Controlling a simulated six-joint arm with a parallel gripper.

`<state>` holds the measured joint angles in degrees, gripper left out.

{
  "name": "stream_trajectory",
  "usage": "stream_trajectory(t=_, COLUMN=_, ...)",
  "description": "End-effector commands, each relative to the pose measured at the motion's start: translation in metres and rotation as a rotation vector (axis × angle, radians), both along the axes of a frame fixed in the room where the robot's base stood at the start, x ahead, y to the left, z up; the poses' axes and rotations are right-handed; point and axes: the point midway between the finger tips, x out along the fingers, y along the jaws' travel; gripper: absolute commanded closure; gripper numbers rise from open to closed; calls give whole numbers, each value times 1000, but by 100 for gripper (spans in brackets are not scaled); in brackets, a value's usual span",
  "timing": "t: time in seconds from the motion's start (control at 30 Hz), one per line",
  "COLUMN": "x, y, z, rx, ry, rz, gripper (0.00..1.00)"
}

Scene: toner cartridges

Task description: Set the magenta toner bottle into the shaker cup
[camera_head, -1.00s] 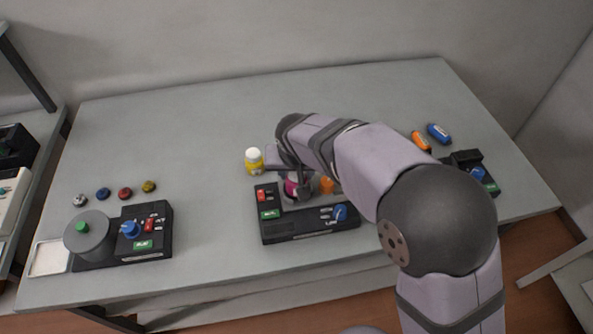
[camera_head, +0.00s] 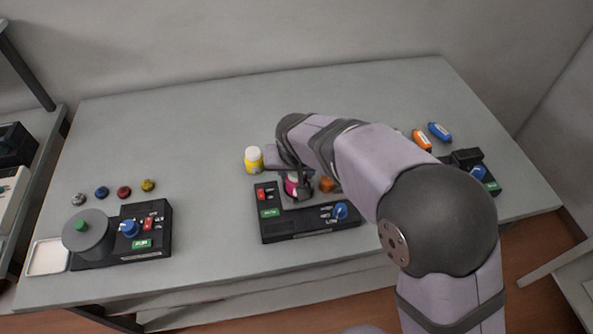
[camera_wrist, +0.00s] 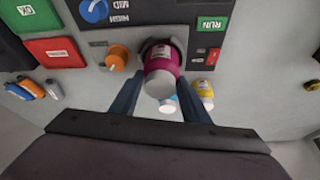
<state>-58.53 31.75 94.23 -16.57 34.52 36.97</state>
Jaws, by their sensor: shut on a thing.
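In the head view only a small magenta part (camera_head: 291,186) shows beside my wrist, and my arm hides most of the cup.
A yellow bottle (camera_head: 254,160) stands just behind and left of the machine. An orange knob (camera_wrist: 118,57) is close beside the cup. A second machine (camera_head: 140,228) with several small caps behind it is at the left. Orange (camera_head: 422,140) and blue (camera_head: 439,132) cartridges lie at the right.

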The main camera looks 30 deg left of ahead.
Motion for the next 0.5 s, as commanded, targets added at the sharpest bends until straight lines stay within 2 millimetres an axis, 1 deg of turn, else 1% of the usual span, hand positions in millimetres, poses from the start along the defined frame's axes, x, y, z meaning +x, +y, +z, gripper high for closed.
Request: stream_trajectory(t=0.5, x=0, y=0, z=-8, rx=0, ry=0, rz=0, gripper=81)
